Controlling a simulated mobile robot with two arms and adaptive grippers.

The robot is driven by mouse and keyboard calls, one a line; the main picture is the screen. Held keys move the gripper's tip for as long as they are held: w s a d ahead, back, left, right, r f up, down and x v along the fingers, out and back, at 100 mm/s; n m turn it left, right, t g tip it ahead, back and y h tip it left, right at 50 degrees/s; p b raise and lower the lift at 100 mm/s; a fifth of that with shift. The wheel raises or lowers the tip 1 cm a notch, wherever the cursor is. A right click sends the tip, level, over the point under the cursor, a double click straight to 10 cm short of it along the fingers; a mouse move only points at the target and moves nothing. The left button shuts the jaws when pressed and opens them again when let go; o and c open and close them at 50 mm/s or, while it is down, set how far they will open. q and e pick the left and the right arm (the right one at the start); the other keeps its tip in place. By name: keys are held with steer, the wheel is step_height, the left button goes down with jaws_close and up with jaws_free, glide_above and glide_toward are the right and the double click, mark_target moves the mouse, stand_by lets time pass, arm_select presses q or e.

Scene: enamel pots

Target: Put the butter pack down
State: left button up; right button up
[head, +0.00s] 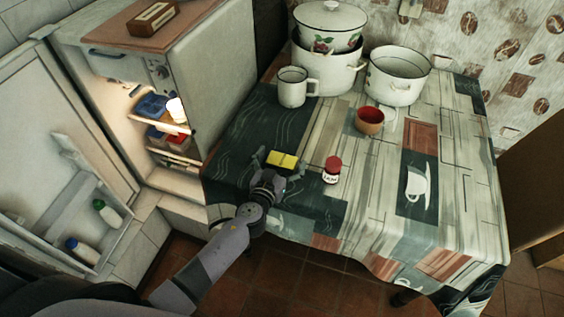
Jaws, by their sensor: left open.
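A yellow butter pack (282,159) lies on the tablecloth near the front left part of the table (385,215). My left gripper (278,165) is open around or just beside the pack, with its fingers spread to the pack's left and right. I cannot tell whether a finger still touches it. My right gripper is not in view.
A small jar with a red lid (332,168) stands just right of the pack. Behind are a red-brown cup (369,121), a white mug (293,88) and enamel pots (395,77). An open fridge (185,85) stands at the left. The right side of the table is clear.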

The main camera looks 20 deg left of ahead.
mark_target(282, 159)
arm_select(q)
steer(key=shift+c, duration=0.3)
steer(key=c, duration=1.5)
steer(key=shift+o, duration=0.2)
steer(key=shift+r+p, duration=0.45)
steer(key=shift+r, duration=0.2)
step_height(282, 159, up, 7)
steer(key=p, duration=0.4)
steer(key=shift+r, duration=0.2)
step_height(282, 159, up, 11)
steer(key=p, duration=0.2)
steer(key=s+a+r, duration=0.1)
steer(key=s+r, duration=0.2)
steer(key=s, duration=0.4)
steer(key=s+a+r, duration=0.1)
steer(key=s+r, duration=0.3)
steer(key=s, duration=0.2)
steer(key=shift+s+n+y, duration=0.3)
steer(key=shift+s, duration=0.1)
steer(key=shift+r, duration=0.1)
